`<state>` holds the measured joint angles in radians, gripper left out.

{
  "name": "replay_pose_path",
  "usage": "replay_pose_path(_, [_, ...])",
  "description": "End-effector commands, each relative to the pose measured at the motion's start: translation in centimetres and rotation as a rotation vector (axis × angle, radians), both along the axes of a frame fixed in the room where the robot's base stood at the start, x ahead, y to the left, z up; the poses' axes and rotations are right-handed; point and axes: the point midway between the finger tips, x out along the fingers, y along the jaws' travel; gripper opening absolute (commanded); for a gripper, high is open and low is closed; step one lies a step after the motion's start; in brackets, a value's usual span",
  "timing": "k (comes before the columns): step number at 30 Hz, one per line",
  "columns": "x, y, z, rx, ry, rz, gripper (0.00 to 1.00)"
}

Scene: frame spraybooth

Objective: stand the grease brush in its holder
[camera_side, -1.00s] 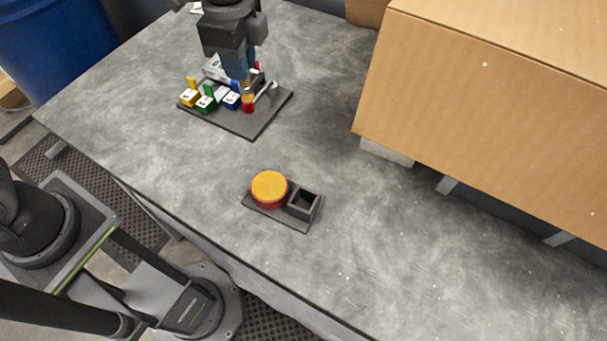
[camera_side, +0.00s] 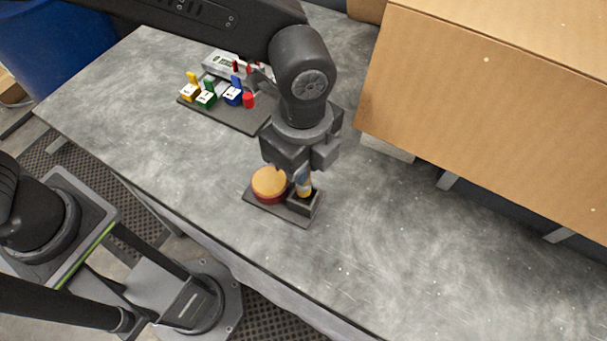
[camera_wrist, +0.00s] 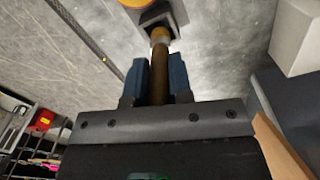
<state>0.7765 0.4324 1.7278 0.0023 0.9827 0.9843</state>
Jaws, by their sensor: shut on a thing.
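The grease brush (camera_wrist: 158,78) has a brown handle and a yellow-orange band near its lower end. My gripper (camera_side: 301,172) is shut on the handle, which shows between its two blue fingers (camera_wrist: 160,80) in the wrist view. In the side view the brush (camera_side: 304,188) hangs about upright over the holder (camera_side: 304,209), a dark square socket. Its lower end is at the socket's mouth; I cannot tell whether it is inside or just above. The holder also shows at the top of the wrist view (camera_wrist: 178,12).
An orange-topped round tin (camera_side: 268,184) stands beside the holder on the same dark base. A dark board (camera_side: 235,118) with yellow, green, blue and red items is at the back left. A large cardboard box (camera_side: 490,110) overhangs the right. The front-right table is clear.

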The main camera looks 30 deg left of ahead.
Motion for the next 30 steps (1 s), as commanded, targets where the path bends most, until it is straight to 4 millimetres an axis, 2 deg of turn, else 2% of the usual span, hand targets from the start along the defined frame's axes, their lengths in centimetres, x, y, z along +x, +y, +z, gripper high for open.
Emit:
replay_pose_path(10, [-0.1, -0.2, -3.9, 0.001, 0.002, 0.001, 0.00])
replay_pose_path(23, [-0.1, -0.2, -4.5, 0.000, 0.000, 0.001, 0.00])
replay_pose_path(24, [-0.1, -0.2, -4.5, 0.000, 0.000, 0.001, 0.22])
replay_pose_path(30, [-0.1, -0.2, -4.5, 0.000, 0.000, 0.001, 0.41])
